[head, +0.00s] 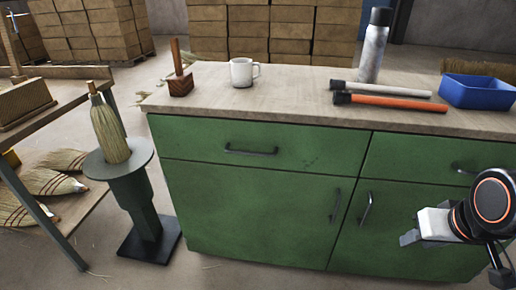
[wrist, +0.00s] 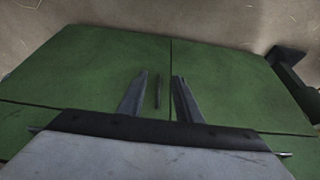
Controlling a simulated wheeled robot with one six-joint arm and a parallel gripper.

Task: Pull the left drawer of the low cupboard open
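The low cupboard (head: 250,205) is green with a light worktop. Its left drawer (head: 195,138) is shut, flush with the front, and has a dark horizontal bar handle (head: 251,152). My gripper (head: 411,237) is at the lower right in the head view, in front of the right door and well to the right of and below that handle. In the wrist view the two fingers of my gripper (wrist: 155,92) stand apart against the green front. A dark upright bar (wrist: 158,91), apparently a door handle, shows between them; contact cannot be told. The left drawer's handle is not visible there.
Two door handles (head: 336,205) (head: 366,207) flank the centre seam. The right drawer (head: 430,160) is shut. A mug (head: 242,72), mallet (head: 180,77), flask (head: 373,50), orange-handled tool (head: 390,102) and blue bin (head: 478,92) sit on top. A broom stand (head: 145,210) is left.

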